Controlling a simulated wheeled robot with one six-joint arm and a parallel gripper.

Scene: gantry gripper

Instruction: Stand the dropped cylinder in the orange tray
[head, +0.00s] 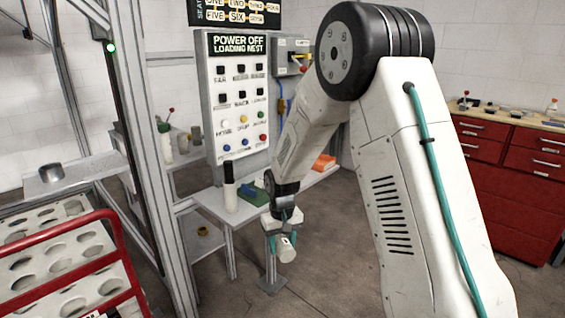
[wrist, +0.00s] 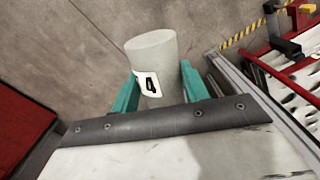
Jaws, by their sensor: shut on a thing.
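A pale grey cylinder (head: 286,250) is held by my gripper (head: 284,240) in the head view, tilted, in front of the bench and above the floor. In the wrist view the cylinder (wrist: 153,55) bears a white label with a black 4. The teal fingers of my gripper (wrist: 158,92) are shut on it, one on each side. A small orange thing (head: 323,162) lies on the far right end of the bench in the head view; it is partly hidden by my arm, and I cannot tell whether it is the orange tray.
The bench (head: 215,203) carries a white bottle with a black top (head: 230,190) and a green and blue item (head: 253,192). A control panel (head: 240,100) rises behind. A red-railed rack with holes (head: 60,250) stands left. Red drawers (head: 510,190) stand right. Floor between is clear.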

